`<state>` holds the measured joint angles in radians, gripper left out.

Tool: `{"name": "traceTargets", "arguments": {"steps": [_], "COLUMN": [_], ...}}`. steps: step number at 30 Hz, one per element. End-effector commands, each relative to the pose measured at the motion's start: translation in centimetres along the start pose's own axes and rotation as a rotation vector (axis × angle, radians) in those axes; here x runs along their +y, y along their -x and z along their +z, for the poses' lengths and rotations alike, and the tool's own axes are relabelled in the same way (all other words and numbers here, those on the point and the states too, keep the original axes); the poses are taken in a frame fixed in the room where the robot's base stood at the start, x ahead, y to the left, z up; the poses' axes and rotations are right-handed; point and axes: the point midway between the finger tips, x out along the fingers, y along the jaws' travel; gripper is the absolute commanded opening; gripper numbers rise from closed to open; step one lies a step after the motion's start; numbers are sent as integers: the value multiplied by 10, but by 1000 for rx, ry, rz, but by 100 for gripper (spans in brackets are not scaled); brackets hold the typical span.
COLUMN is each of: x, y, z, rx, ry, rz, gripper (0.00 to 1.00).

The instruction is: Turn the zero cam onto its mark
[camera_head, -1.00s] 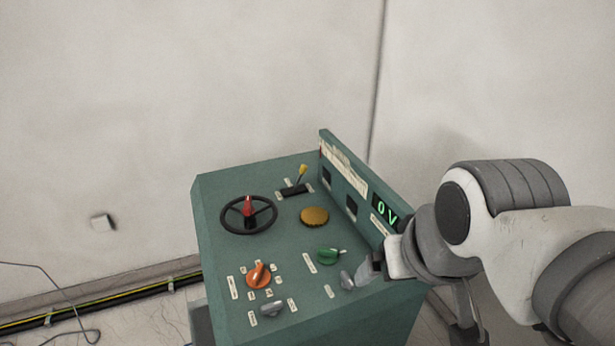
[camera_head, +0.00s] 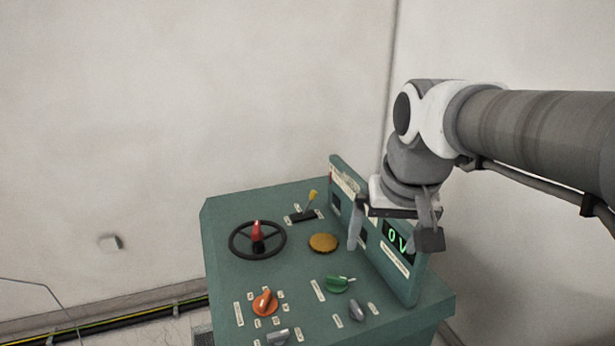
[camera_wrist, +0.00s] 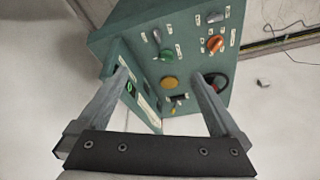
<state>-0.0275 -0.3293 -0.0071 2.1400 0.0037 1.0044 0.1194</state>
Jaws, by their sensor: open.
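The green control desk (camera_head: 222,225) carries several knobs, and its labels are too small to read, so I cannot tell which is the zero cam. A green knob (camera_head: 337,284) with a pale pointer sits right of centre; it also shows in the wrist view (camera_wrist: 166,56). A grey knob (camera_head: 357,310) is just in front of it. An orange knob (camera_head: 265,302) and another grey knob (camera_head: 278,335) are at the front left. My gripper (camera_head: 392,236) is open and empty, above the desk's right side by the upright panel. In the wrist view its fingers (camera_wrist: 158,76) are spread apart.
A black handwheel (camera_head: 258,240) with a red grip, a yellow-tipped lever (camera_head: 312,200) and a round amber button (camera_head: 323,243) stand on the desk. The upright panel's green display (camera_head: 397,238) reads 0 V. A wall stands behind, with cables along its foot.

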Motion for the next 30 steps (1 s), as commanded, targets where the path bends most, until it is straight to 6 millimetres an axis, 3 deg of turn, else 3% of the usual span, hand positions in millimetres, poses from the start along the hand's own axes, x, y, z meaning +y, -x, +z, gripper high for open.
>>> {"name": "traceTargets", "arguments": {"steps": [3,11,18,24,30], "x": [-6,-20,-33,-40,-42], "y": [-18,-66,-127,-166,-182], "z": [-31,-89,-131,-148,-152], "rx": [-54,-159,-252,-303,-320], "ry": [-29,-96,-152,-184,-195], "rz": [5,24,50,70,77], "gripper": [100,100,100,100,100]}}
